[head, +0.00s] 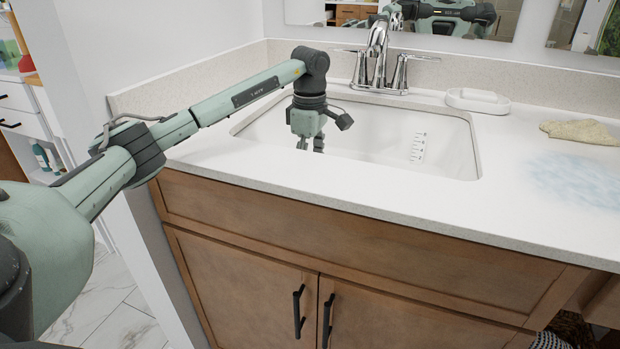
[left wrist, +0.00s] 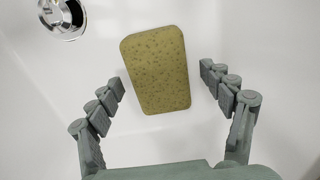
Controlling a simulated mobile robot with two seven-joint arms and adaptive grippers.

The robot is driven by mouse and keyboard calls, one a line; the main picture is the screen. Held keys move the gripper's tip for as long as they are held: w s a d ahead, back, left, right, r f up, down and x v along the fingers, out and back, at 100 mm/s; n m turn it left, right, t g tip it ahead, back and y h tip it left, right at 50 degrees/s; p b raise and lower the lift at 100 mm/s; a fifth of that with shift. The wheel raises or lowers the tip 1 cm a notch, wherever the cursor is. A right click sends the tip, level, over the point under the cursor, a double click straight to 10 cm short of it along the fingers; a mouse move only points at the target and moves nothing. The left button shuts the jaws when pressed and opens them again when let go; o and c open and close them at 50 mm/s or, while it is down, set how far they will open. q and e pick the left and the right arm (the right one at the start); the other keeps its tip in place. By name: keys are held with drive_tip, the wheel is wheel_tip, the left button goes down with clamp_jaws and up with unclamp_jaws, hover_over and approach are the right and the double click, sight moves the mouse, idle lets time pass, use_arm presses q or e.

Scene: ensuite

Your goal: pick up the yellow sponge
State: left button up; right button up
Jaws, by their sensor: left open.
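The yellow sponge (left wrist: 158,72) lies in the white sink basin, seen in the left wrist view between and a little beyond my open fingers. It is a rounded rectangle with darker specks, slightly tilted in the picture. My left gripper (left wrist: 163,95) is open and holds nothing; the fingers stand apart on both sides of the sponge. In the head view my left gripper (head: 310,146) points down into the sink (head: 385,135). The sponge cannot be seen in the head view. My right gripper is in neither view.
A chrome faucet (head: 377,55) stands behind the sink. A white soap dish (head: 477,101) and a folded beige cloth (head: 580,132) lie on the counter to the right, near a bluish wet-looking patch (head: 575,180). The drain (left wrist: 62,18) shows at upper left. A clear measuring-marked object (head: 418,147) is in the sink.

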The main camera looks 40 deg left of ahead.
use_arm(q)
drive_tip(key=shift+f, duration=0.35)
drive_tip(key=shift+c, duration=0.5)
drive_tip(key=c, duration=0.9)
drive_tip(key=shift+r, duration=0.15)
drive_tip(key=shift+c, duration=0.2)
wheel_tip(320, 180, up, 10)
drive_tip(key=shift+f, duration=0.1)
